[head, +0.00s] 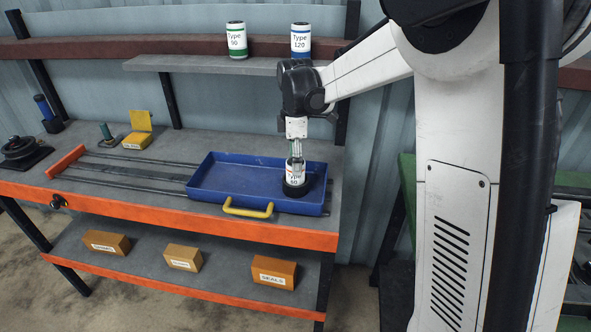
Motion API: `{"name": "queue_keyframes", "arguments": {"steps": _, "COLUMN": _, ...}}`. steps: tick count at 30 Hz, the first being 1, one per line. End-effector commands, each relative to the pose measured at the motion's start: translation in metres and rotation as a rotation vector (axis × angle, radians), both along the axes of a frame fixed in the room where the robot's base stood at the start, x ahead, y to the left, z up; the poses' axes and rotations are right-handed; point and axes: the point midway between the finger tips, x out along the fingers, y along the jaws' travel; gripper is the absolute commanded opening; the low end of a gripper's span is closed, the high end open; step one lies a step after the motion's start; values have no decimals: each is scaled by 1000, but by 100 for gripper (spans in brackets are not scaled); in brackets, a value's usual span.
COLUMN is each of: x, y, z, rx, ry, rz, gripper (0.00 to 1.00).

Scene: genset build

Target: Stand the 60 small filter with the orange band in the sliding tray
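The small white filter (296,178) reads "Type 60" and is upright inside the right end of the blue sliding tray (247,162). A wider black round part shows around its foot; whether the filter bears on the tray floor is hard to tell. My gripper (297,158) points straight down, with its fingers around the filter's upper part, and appears shut on it. The fingers cover the filter's top, so no orange band can be made out. The tray has a yellow handle (248,209) at its front and is otherwise empty.
Rails (130,172) run left from the tray along the grey bench. White filters marked Type 90 (237,42) and Type 120 (301,42) stand on the shelf behind. Labelled boxes (273,272) lie on the lower shelf.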

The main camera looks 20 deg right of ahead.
Motion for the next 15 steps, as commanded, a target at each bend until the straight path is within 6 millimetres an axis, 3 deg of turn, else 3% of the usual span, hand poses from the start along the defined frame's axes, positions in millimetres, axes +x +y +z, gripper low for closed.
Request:
{"name": "queue_keyframes", "arguments": {"steps": 6, "x": 0, "y": 0, "z": 43, "rx": 0, "ry": 0, "rz": 0, "gripper": 65}}
{"name": "queue_keyframes", "arguments": {"steps": 15, "x": 0, "y": 0, "z": 70, "rx": 0, "ry": 0, "rz": 0, "gripper": 65}}
